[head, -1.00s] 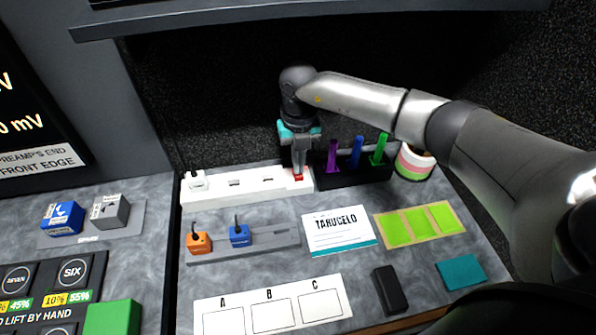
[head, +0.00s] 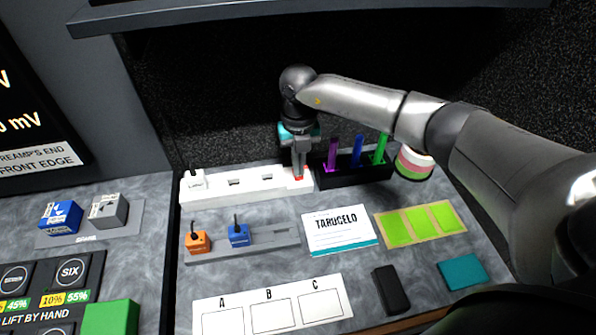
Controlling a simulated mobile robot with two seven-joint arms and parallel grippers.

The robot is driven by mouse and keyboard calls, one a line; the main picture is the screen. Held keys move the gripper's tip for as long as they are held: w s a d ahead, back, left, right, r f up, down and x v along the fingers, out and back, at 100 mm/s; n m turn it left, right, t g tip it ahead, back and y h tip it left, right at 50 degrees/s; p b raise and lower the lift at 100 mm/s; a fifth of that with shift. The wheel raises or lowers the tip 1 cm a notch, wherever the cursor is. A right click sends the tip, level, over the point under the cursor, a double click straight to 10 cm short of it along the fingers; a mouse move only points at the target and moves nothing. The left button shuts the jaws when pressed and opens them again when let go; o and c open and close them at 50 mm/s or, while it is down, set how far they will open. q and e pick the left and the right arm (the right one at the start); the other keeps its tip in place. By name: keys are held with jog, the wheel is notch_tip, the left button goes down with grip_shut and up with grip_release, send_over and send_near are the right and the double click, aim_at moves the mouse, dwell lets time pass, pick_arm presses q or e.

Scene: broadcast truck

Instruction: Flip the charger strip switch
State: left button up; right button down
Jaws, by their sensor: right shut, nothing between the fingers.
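The white charger strip (head: 240,194) lies along the back of the counter, with a white plug at its left end and dark sockets along its top. Its red switch (head: 298,178) is at the right end, mostly hidden by my gripper. My right gripper (head: 299,174) points down with its fingers shut and empty, right at the red switch. The tips seem to touch it or hover just above; I cannot tell which. I cannot tell which way the switch is tipped. My left gripper is out of view.
A black holder (head: 352,176) with coloured pens stands just right of the strip, beside rolls of tape (head: 413,162). A grey rail (head: 270,240) with orange and blue plugs lies in front. A shelf (head: 300,14) overhangs above.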

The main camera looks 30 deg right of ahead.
jog(key=shift+f+b, duration=0.35)
jog(key=shift+f, duration=0.15)
dwell(0.3)
notch_tip(320, 180, up, 7)
jog(key=p, duration=0.6)
dwell(0.4)
